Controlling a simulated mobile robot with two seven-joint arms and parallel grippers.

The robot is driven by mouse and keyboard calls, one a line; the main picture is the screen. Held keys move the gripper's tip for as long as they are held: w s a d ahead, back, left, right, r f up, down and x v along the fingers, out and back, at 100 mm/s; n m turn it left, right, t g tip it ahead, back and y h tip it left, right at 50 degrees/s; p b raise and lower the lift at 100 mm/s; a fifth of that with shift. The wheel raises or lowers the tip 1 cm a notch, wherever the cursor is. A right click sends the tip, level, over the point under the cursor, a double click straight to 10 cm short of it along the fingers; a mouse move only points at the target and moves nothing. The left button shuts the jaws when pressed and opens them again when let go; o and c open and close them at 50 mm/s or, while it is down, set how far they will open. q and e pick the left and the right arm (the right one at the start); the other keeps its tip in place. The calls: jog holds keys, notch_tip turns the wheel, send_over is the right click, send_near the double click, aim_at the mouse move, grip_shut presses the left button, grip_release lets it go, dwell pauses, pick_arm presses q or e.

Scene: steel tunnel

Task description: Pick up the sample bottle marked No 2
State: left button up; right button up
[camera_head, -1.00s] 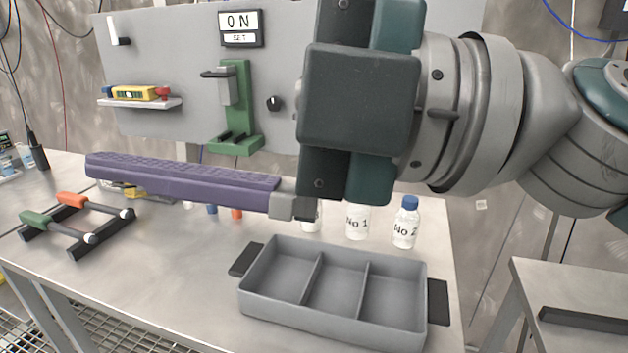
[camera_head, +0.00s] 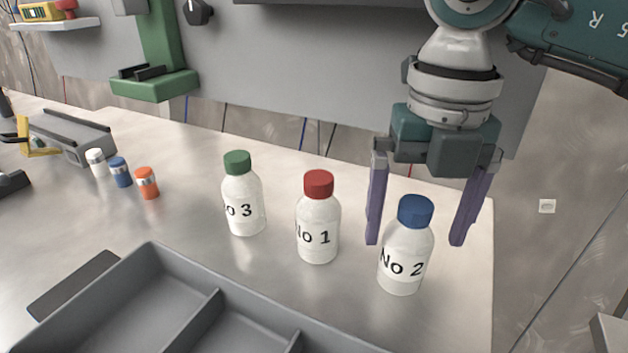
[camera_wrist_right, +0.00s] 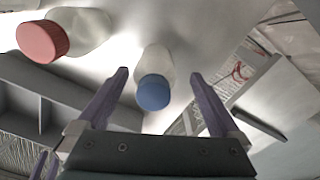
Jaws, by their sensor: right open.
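The No 2 bottle (camera_head: 403,258) is white with a blue cap and stands upright on the steel table near its right edge. My right gripper (camera_head: 415,241) is open and points down, with one purple finger to each side of the bottle in the head view. In the right wrist view the blue-capped bottle (camera_wrist_right: 154,80) shows between the open fingers (camera_wrist_right: 160,75), with nothing gripped.
The red-capped No 1 bottle (camera_head: 318,220) stands left of No 2, and the green-capped No 3 bottle (camera_head: 243,197) farther left. A grey divided tray (camera_head: 150,262) lies in front. Small white, blue and orange-capped vials (camera_head: 147,183) stand at the left. A green stand (camera_head: 160,70) is behind.

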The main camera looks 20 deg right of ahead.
aim_at(404, 256)
jog(key=f, duration=0.5)
jog(key=shift+w+a+f, duration=0.1)
jog(key=shift+a, duration=0.2)
grip_shut()
dwell(0.5)
